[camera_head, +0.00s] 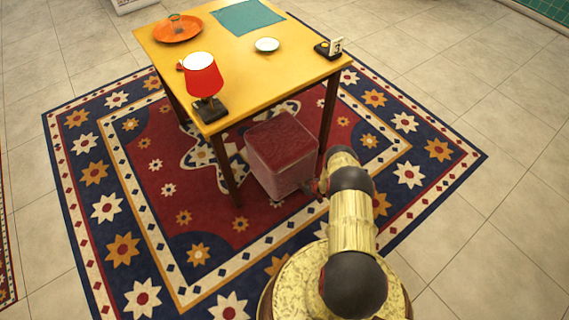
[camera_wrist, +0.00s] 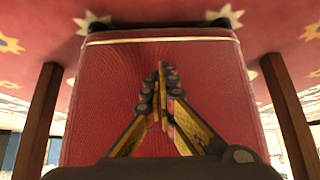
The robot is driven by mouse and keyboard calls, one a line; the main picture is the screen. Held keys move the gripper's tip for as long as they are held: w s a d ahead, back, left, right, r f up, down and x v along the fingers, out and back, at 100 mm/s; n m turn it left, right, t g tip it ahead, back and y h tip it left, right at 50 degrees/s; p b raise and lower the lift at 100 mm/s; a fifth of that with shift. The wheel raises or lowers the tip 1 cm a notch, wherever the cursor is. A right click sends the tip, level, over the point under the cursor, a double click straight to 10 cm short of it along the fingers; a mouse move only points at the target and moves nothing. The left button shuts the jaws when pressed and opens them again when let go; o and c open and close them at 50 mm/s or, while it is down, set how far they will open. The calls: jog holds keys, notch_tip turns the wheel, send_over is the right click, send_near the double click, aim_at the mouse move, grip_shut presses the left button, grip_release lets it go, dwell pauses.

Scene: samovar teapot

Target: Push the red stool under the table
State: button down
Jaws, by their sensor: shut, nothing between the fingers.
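The red stool (camera_head: 283,154) is a box with a dark red top and paler sides. It stands on the rug at the table's near side, partly under the tabletop, between two dark legs. The yellow table (camera_head: 240,75) stands over the rug. My gripper (camera_head: 314,187) is low at the stool's near right side, small and partly hidden by my arm in the head view. In the wrist view my gripper (camera_wrist: 162,85) is shut and empty, its fingertips in front of the stool's red face (camera_wrist: 205,75). I cannot tell whether they touch it.
On the table are a red lamp (camera_head: 204,80), an orange tray (camera_head: 178,29), a white plate (camera_head: 267,45), a teal cloth (camera_head: 247,16) and a small dark stand (camera_head: 328,50). Table legs (camera_head: 225,168) flank the stool. The patterned rug (camera_head: 122,250) lies flat around it.

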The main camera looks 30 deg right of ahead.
jog(key=shift+w+a+r, duration=0.1)
jog(key=shift+w, duration=1.55)
jog(key=w, duration=0.6)
jog(key=shift+a, duration=0.2)
jog(key=shift+w, duration=0.1)
jog(key=shift+w+a, duration=0.15)
jog(key=shift+w, duration=1.3)
jog(key=shift+w+a, duration=0.15)
jog(key=shift+w, duration=1.35)
jog(key=s+p, duration=0.6)
jog(key=s, duration=0.1)
jog(key=shift+s+d, duration=0.25)
jog(key=shift+s, duration=0.05)
